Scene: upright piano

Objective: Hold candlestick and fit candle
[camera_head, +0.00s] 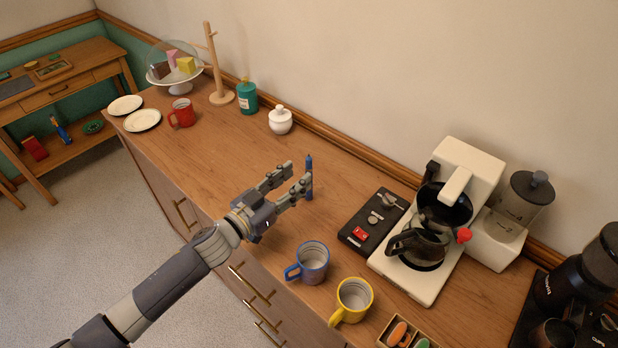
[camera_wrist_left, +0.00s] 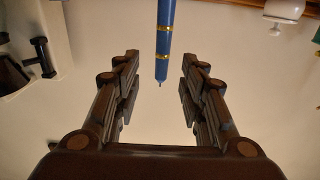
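A slim blue stick with gold bands and a thin tip, which looks like the candle (camera_head: 309,181), is upright over the counter; it also shows in the left wrist view (camera_wrist_left: 164,38). What supports its lower end is not clear. My left gripper (camera_head: 296,176) is open, its fingers spread just left of the blue stick. In the left wrist view the stick lines up with the gap between the fingers (camera_wrist_left: 160,72), with no visible contact. I see no clear candlestick. My right gripper is not in view.
A blue mug (camera_head: 313,262) and a yellow mug (camera_head: 354,299) stand near the front edge. A black control box (camera_head: 364,237) and coffee machine (camera_head: 452,230) are to the right. A white jar (camera_head: 280,121) and green bottle (camera_head: 247,98) stand behind. The counter (camera_head: 235,150) is clear left of my gripper.

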